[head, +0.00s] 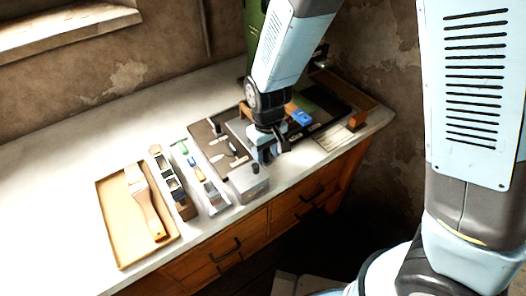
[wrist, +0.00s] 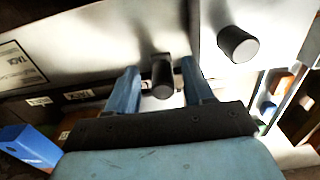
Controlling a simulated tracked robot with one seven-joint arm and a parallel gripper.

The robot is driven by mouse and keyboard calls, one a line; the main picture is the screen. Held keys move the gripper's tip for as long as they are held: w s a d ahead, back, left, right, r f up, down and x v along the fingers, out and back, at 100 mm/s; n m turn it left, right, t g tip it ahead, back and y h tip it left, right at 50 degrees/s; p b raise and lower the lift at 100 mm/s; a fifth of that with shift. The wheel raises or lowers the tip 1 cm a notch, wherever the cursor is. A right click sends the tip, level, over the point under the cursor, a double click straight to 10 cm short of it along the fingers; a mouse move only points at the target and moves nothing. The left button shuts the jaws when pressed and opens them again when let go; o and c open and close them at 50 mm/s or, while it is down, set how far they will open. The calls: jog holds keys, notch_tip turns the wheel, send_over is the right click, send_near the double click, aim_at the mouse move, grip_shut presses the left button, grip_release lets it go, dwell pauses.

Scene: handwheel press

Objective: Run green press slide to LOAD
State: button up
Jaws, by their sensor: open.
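My gripper (wrist: 162,88) is open, with its two blue fingers on either side of a short black knob (wrist: 163,72). The knob stands at the edge of a pale metal part. I cannot tell whether either finger touches it. In the head view my gripper (head: 264,154) is low over the front of the press, and it hides the knob there. The green press (head: 254,28) rises behind my arm, partly hidden by it. Small white labels (wrist: 78,95) lie along a dark strip left of the fingers. Their lettering is too small to read surely.
A grey block (head: 249,184) with a black knob stands at the bench's front edge. Left of it are narrow trays of small parts (head: 172,184) and a tan tray (head: 109,213) with a brush (head: 146,204). A blue block (head: 302,117) is right of my gripper. The bench's left is clear.

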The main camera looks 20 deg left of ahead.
jog(key=shift+s+a+r, duration=0.1)
jog(key=shift+s+a, duration=0.05)
jog(key=shift+a, duration=0.05)
jog(key=shift+c, duration=0.3)
